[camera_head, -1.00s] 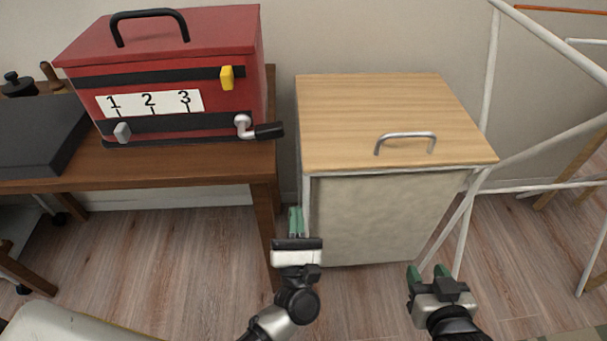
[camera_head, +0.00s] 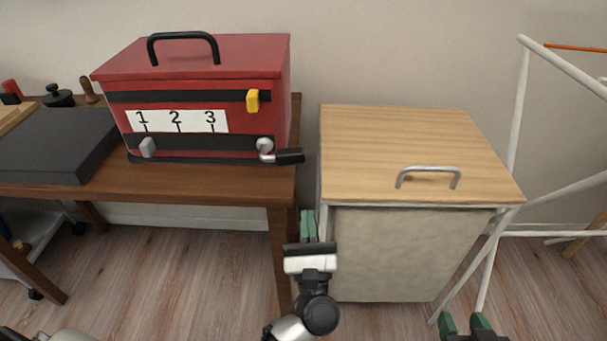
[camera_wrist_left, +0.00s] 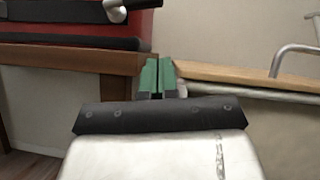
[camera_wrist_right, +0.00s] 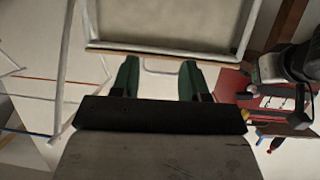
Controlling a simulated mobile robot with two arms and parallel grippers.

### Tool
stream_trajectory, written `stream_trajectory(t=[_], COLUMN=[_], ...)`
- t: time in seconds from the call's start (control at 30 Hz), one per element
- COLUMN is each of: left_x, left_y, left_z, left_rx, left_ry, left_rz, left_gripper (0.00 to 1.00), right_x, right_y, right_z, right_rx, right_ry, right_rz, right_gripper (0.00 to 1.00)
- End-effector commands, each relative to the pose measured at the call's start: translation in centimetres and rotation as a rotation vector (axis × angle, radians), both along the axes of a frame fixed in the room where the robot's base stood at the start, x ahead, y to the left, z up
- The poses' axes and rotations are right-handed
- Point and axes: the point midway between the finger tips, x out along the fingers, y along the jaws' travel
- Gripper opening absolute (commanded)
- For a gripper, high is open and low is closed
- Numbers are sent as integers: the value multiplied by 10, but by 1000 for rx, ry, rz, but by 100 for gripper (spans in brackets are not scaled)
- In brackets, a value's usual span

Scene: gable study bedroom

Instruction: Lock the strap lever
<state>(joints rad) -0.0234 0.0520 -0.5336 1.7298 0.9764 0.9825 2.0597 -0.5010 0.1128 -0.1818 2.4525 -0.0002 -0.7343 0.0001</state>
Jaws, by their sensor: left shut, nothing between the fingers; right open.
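The red box (camera_head: 215,90) stands on the brown table at the left, with a black top handle and a label reading 1, 2, 3. A lever with a black grip (camera_head: 289,156) sticks out to the right from its front lower right corner. A yellow tab (camera_head: 252,101) is on the upper black strap and a grey block (camera_head: 147,148) is at the left of the lower strap. My left gripper (camera_head: 308,225) is shut and empty, below and right of the lever, apart from it. My right gripper (camera_head: 467,323) is open and empty at the bottom right, fingers apart in the right wrist view (camera_wrist_right: 158,80).
A wooden-topped cabinet (camera_head: 390,140) with a metal handle stands right of the table (camera_head: 200,183). A dark grey case (camera_head: 58,143) lies left of the box. White frame tubes (camera_head: 522,95) stand at the right. The floor in front is free.

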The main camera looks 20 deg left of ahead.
Motion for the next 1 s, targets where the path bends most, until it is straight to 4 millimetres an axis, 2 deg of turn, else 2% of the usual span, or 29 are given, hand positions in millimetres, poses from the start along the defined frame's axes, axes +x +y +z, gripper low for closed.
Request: stream_trajectory(t=[0.1, 0.27, 0.4, 0.57, 1.0], left_x=[21, 44, 45, 47, 47], left_y=[9, 19, 23, 25, 26], left_z=[17, 36, 55, 65, 68], left_rx=[0, -1, 0, 0, 1], left_ry=[-4, -3, -1, 1, 0], left_rz=[1, -1, 0, -1, 0], left_gripper=[0, 0, 0, 0, 0], right_x=[-3, -9, -19, -26, -29], right_y=[-2, -5, -10, -13, -14], right_z=[-4, -10, -21, -29, -31], right_rx=[-10, -24, -49, -66, -70], right_ry=[42, 101, 209, 278, 299], right_rz=[-3, -7, -16, -20, -22], right_gripper=[45, 45, 45, 45, 45])
